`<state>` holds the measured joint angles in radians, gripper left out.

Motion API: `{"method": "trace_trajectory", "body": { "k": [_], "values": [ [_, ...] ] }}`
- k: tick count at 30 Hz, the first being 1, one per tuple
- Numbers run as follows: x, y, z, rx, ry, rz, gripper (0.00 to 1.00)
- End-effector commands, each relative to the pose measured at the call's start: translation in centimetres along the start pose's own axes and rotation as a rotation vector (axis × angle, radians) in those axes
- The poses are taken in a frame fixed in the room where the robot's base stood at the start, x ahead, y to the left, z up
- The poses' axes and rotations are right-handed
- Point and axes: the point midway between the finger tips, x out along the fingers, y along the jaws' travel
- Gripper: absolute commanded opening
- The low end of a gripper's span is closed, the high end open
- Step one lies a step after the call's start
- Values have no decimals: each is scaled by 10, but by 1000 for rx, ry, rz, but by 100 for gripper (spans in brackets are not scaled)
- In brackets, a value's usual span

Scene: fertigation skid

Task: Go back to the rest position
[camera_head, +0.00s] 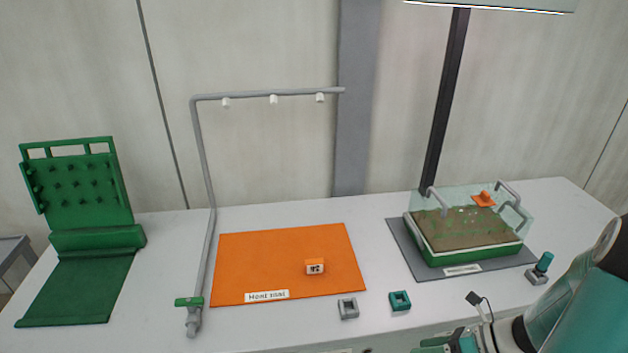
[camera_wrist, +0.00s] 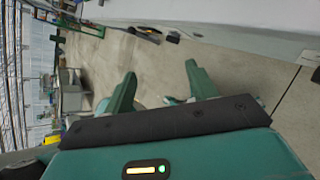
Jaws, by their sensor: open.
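My gripper (camera_wrist: 157,85) shows in the wrist view with its two teal fingers spread apart and nothing between them. Beyond the fingers is grey floor, with the white bench side at the upper right. In the head view my gripper is at the lower right, partly cut off by the bottom edge, in front of the bench's front edge. My teal and white arm comes in from the lower right. The gripper touches none of the objects on the bench that I can see.
Grey (camera_head: 348,308) and teal (camera_head: 400,301) square pieces lie near the front.

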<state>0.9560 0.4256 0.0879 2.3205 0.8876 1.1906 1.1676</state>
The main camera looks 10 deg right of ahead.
Motion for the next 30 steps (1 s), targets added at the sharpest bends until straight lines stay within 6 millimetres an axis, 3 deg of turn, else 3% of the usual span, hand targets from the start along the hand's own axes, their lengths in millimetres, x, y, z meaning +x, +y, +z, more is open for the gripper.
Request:
{"method": "trace_trajectory", "body": {
  "k": [14,30],
  "values": [
    [3,106,57,-1191,594,29,57],
    [-24,219,108,-2474,1170,134,57]
  ]
}}
